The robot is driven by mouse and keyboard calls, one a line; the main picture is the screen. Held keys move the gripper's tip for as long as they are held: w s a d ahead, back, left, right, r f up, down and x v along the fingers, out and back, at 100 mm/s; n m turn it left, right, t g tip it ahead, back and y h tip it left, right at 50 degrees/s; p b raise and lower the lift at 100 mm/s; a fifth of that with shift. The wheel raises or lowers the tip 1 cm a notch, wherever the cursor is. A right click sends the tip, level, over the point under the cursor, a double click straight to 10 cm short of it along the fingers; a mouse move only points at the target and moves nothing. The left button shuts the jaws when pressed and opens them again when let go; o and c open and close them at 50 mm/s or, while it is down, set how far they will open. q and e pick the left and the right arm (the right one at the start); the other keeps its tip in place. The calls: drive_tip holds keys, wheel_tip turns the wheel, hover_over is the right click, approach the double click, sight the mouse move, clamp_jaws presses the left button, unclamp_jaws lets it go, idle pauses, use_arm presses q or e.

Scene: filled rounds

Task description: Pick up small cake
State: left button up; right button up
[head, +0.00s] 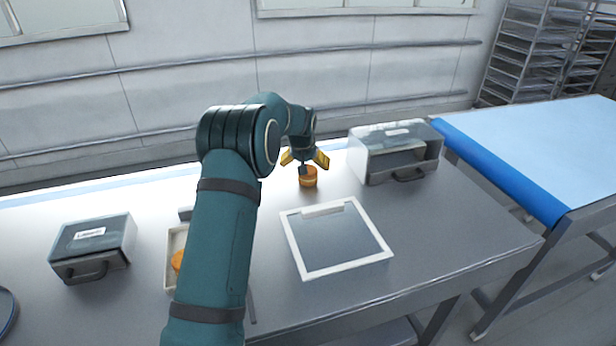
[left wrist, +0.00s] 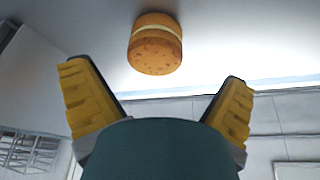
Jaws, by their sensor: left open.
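The small cake (head: 308,178) is a round orange-brown sandwich cake with a pale filling line. It stands on the steel table behind the white-framed tray. It also shows in the left wrist view (left wrist: 156,44), at the top, beyond the fingertips. My left gripper (head: 305,160) is open, with its yellow fingers spread just above and behind the cake in the head view. In the left wrist view my left gripper (left wrist: 158,92) has nothing between its fingers. My right gripper is not in view.
A white-framed tray (head: 290,240) lies in front of the cake. A clear-fronted box (head: 365,160) stands right of it. A dark-topped box (head: 120,250) and a small tray (head: 175,240) with an orange item (head: 177,261) are at left. A blue-edged table (head: 500,175) stands at right.

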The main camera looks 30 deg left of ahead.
sight(308, 176)
use_arm(q)
drive_tip(key=shift+s+d+x, duration=0.1)
drive_tip(key=shift+d+x, duration=0.1)
drive_tip(key=shift+x, duration=1.15)
drive_tip(key=shift+s+d+x, duration=0.1)
drive_tip(key=shift+d+x, duration=0.1)
drive_tip(key=shift+x, duration=1.15)
drive_tip(key=shift+f, duration=0.1)
drive_tip(key=c, duration=0.9)
drive_tip(key=shift+o, duration=0.2)
